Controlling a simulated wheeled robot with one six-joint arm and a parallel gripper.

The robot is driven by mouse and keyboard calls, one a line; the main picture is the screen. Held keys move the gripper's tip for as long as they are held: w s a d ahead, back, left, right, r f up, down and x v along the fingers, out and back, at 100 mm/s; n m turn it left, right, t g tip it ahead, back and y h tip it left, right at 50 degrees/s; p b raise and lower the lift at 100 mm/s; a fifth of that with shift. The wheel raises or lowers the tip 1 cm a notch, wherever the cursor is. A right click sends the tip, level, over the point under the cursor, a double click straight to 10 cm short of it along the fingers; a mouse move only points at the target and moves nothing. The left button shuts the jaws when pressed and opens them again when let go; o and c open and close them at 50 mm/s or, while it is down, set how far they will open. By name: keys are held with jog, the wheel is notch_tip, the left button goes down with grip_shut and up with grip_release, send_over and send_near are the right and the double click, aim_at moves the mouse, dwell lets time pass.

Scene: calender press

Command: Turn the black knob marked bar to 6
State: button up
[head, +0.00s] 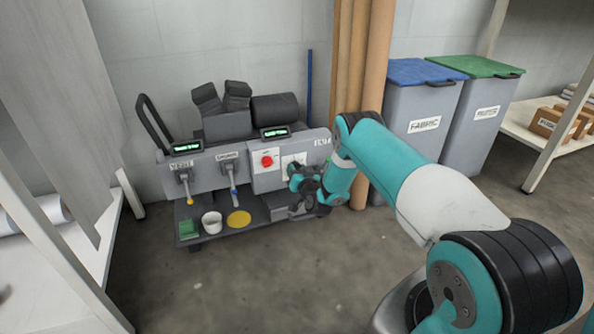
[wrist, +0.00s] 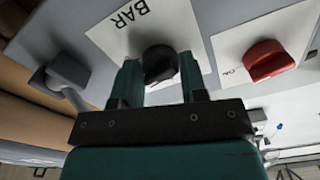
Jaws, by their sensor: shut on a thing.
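The black knob (wrist: 158,62) sits on a white plate marked BAR (wrist: 126,18) in the wrist view. My gripper (wrist: 160,80) has one finger on each side of the knob and is shut on it. The scale numbers and the knob's pointer cannot be read from here. In the head view my gripper (head: 300,180) is at the right part of the grey machine front (head: 250,155), and it hides the knob there.
A red knob (wrist: 268,60) on its own white plate is right of the black knob in the wrist view. A grey lever (wrist: 68,72) is on the left. In the head view a red switch (head: 267,161) is left of my gripper. Bins (head: 420,110) stand at the right.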

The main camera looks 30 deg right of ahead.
jog(key=shift+m, duration=4.2)
jog(key=o, duration=0.9)
